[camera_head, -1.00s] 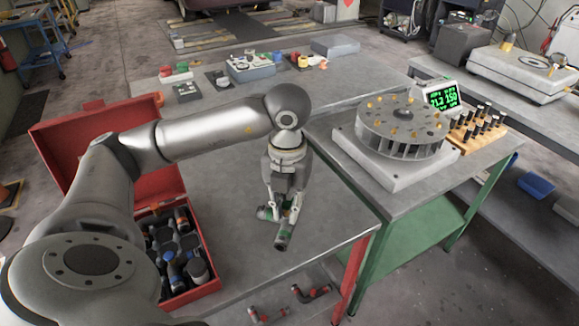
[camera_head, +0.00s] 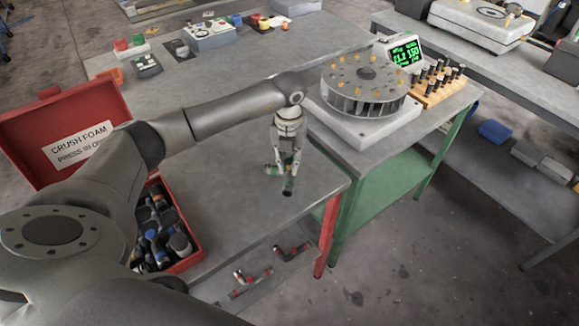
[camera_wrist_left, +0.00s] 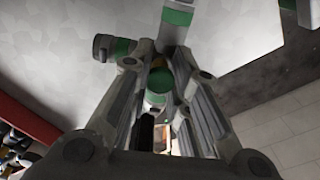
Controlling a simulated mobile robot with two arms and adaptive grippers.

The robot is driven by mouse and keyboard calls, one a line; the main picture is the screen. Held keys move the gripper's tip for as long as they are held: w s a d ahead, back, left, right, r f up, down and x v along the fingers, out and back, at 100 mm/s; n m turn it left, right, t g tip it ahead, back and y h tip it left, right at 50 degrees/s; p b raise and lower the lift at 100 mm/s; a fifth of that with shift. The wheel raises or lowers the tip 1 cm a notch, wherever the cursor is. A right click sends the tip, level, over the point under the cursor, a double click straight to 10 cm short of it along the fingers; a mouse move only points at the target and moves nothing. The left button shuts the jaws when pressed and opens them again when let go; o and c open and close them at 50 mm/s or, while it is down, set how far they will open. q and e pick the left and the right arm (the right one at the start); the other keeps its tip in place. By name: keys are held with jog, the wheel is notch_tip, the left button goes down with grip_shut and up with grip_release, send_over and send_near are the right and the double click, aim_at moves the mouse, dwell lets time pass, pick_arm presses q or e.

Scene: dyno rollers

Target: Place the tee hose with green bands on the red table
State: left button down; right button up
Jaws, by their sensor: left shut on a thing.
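My left gripper (camera_head: 283,168) is shut on the tee hose with green bands (camera_head: 288,187), over the right front part of the red table (camera_head: 240,205), which has a grey top and red legs. In the left wrist view the tee hose (camera_wrist_left: 176,22) sits between the fingers (camera_wrist_left: 165,85), with one green-banded end to the left and one pointing away. From the head view I cannot tell whether the hose touches the tabletop or hangs just above it. My right gripper is not in view.
An open red case (camera_head: 208,250) with several fittings stands left on the table. A green table (camera_head: 385,190) at right bears a round carousel (camera_head: 365,88), a lit display (camera_head: 405,54) and a wooden peg block (camera_head: 440,85). Red-banded hoses (camera_head: 292,252) lie on the lower shelf.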

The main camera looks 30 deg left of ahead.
aim_at(290, 169)
pick_arm(q)
jog(key=shift+w+f, duration=0.15)
jog(key=shift+f, duration=0.3)
notch_tip(290, 169, down, 2)
jog(key=shift+f+p, duration=0.1)
jog(key=shift+p, duration=0.6)
jog(key=shift+f, duration=0.2)
jog(key=shift+f, duration=0.2)
jog(key=c, duration=1.4)
grip_release()
jog(key=shift+o, duration=0.2)
jog(key=shift+r, duration=0.15)
